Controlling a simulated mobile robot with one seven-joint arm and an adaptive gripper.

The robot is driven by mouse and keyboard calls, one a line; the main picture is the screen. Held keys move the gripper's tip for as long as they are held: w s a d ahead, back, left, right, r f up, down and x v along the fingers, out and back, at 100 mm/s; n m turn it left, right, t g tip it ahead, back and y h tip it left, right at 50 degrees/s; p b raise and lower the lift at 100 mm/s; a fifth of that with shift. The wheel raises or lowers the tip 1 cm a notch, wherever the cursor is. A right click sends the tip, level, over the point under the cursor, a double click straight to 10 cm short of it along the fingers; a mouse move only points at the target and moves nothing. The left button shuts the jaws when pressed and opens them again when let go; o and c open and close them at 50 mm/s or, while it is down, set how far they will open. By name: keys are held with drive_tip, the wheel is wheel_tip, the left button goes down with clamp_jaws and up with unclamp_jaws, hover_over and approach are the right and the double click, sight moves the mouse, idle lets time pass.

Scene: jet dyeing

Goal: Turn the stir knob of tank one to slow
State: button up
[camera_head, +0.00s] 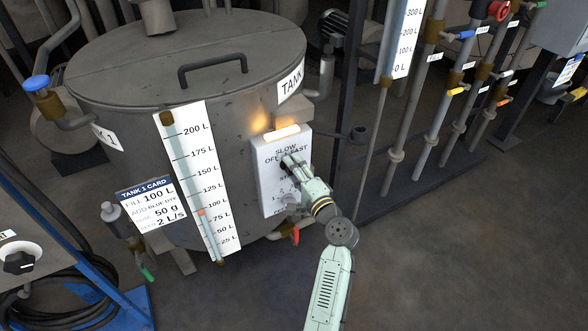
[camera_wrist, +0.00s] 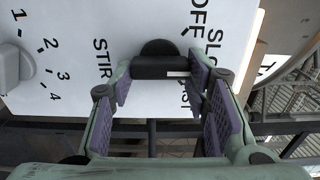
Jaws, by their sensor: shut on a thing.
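Tank one (camera_head: 240,110) is a large grey lidded vessel in the head view. Its white control panel (camera_head: 268,185) carries the labels OFF, SLOW and FAST above STIR. The stir knob (camera_wrist: 158,48) is black with a bar grip, and its white pointer line lies toward SLOW in the wrist view. My gripper (camera_wrist: 160,75) is shut on the knob's bar, with purple pads at its two ends. In the head view my gripper (camera_head: 290,163) reaches the panel from the lower right and hides the knob.
A lamp (camera_head: 281,132) glows above the panel. A grey numbered dial (camera_wrist: 12,68) sits below the stir knob on the panel. A level gauge (camera_head: 185,160) and a tank card (camera_head: 153,204) are to the left. Pipes with valves stand right; the floor at lower right is clear.

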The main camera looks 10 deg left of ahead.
drive_tip(key=o, duration=1.2)
drive_tip(key=shift+c, duration=0.2)
drive_tip(key=v, duration=1.2)
